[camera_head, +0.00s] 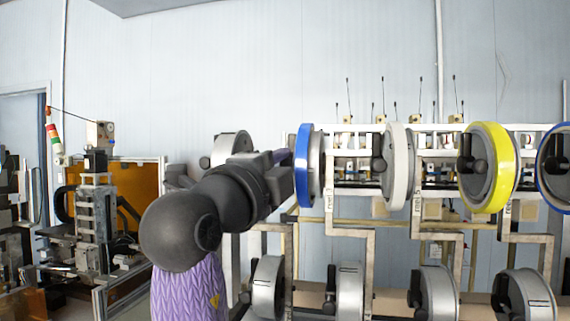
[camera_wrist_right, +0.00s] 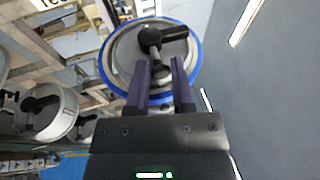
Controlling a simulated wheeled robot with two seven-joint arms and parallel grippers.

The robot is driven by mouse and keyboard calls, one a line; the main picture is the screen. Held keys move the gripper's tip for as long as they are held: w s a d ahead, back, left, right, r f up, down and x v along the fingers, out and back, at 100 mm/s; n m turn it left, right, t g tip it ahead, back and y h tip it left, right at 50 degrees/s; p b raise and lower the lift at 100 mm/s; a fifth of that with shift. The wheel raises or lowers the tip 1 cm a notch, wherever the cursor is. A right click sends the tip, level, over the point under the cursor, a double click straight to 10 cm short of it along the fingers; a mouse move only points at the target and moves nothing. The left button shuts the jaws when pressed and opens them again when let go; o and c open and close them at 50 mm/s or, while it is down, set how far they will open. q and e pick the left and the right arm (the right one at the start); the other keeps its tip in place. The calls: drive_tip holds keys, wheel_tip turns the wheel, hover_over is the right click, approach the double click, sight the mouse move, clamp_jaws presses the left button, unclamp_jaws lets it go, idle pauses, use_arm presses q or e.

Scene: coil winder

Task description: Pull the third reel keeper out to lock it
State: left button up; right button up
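A blue-rimmed reel (camera_head: 303,165) hangs in the upper row of the rack, edge-on in the head view. In the right wrist view the same blue-rimmed reel (camera_wrist_right: 122,52) faces me, with a black keeper (camera_wrist_right: 174,34) and a round-headed grey post at its hub. My right gripper (camera_head: 284,157) is beside this reel's left face. In the right wrist view my right gripper (camera_wrist_right: 160,64) has its two purple fingers apart, pointing at the hub, with the keeper just beyond the fingertips. Contact cannot be told. My left gripper is out of view.
A white reel (camera_head: 397,165), a yellow reel (camera_head: 503,168) and another blue-rimmed reel (camera_head: 545,165) hang to the right. Several grey reels (camera_head: 350,290) fill the lower row. A machine (camera_head: 97,215) stands at the left.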

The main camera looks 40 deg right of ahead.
drive_tip(key=shift+s+a, duration=0.1)
drive_tip(key=shift+a, duration=0.05)
idle(0.3)
drive_tip(key=shift+s+a+b, duration=0.5)
drive_tip(key=shift+s+a, duration=0.2)
drive_tip(key=shift+a, duration=0.05)
drive_tip(key=o, duration=0.7)
